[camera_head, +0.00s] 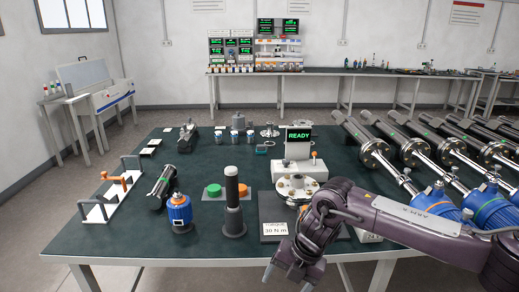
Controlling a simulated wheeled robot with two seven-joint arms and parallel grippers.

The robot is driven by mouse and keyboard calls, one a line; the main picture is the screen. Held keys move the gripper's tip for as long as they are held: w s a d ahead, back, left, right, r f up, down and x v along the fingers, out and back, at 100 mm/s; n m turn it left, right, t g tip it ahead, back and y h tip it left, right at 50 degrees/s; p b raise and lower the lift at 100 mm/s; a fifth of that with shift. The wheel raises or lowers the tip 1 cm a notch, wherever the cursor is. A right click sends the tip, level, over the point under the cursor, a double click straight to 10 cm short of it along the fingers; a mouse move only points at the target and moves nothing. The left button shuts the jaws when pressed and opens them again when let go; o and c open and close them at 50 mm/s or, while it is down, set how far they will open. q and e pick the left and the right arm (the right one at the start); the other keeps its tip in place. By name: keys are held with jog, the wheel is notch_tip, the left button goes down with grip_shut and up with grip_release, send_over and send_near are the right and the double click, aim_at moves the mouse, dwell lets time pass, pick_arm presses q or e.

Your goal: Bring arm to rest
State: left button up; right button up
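My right arm comes in from the right, with its forearm across the table's front right. Its gripper (291,276) points down at the front edge of the table, near the bottom of the picture. My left arm and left gripper are not in view.
Several metal cylinders (372,150) lie at right, close to my arm.

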jog(key=w+a+f+m+t+y+p, duration=0.1)
jog(key=w+a+f+m+t+y, duration=0.15)
jog(key=a+f+m+y, duration=0.6)
jog(key=s+d+f+m+t+h, duration=0.25)
jog(key=f+m, duration=0.25)
jog(key=f, duration=0.5)
jog(key=s+d+f+m+t+h, duration=0.15)
jog(key=d+f+m, duration=0.3)
jog(key=f, duration=0.65)
jog(key=s+d+f+m+g+h+p, duration=0.1)
jog(key=s+d+f+m+h, duration=0.15)
jog(key=s+d+f, duration=0.55)
jog(key=s+d+f+m+g+h, duration=0.15)
jog(key=s+f+m, duration=0.3)
jog(key=s, duration=0.65)
jog(key=s+d+f+m+g+h+p, duration=0.1)
jog(key=s+d+f+m+h, duration=0.25)
jog(key=s+f, duration=0.5)
jog(key=s+d+g, duration=0.1)
jog(key=s+d, duration=0.1)
jog(key=s, duration=0.5)
jog(key=s+d+m+g, duration=0.1)
jog(key=s+d, duration=0.2)
jog(key=s, duration=0.4)
jog(key=shift+s+f+h, duration=0.15)
jog(key=shift+s+h, duration=0.2)
jog(key=shift+h, duration=0.05)
